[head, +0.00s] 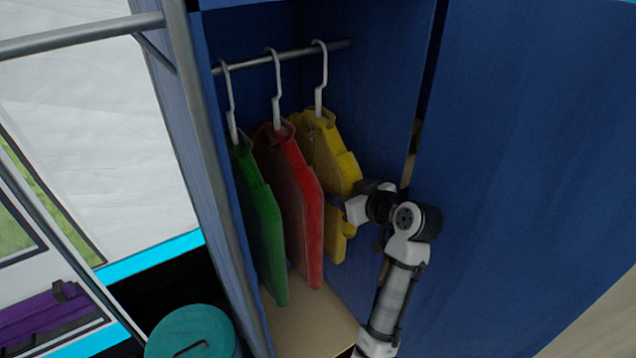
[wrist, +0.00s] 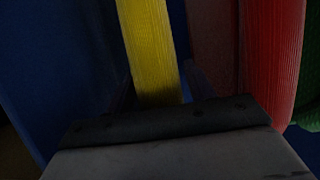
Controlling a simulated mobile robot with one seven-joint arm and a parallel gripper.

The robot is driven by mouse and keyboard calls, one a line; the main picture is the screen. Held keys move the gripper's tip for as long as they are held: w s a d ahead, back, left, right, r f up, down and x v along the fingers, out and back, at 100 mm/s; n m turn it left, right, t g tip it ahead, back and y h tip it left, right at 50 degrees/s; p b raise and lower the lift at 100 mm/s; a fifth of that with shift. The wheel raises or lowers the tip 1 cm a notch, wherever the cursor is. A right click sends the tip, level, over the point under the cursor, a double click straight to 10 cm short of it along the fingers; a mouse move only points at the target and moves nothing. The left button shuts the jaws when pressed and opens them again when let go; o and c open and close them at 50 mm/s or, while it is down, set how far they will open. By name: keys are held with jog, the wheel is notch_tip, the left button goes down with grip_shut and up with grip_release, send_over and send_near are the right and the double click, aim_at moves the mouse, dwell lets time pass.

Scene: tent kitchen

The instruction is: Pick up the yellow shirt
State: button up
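The yellow shirt (head: 322,150) hangs from a white hanger on the rail, at the right of the row of shirts. My gripper (head: 340,205) is at the shirt's right edge, low on its side, and appears to touch or overlap it. In the wrist view the shirt is a yellow upright strip (wrist: 150,50) whose lower end goes out of sight behind the dark front edge of my gripper (wrist: 175,115).
The red shirt (head: 290,170) hangs close to the left of the yellow one, and the green shirt (head: 257,205) further left. The blue wardrobe's right wall (head: 385,75) stands close to my arm. A teal lidded bin (head: 190,330) stands at the lower left.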

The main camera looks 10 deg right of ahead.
grip_shut()
jog(key=shift+r, duration=0.1)
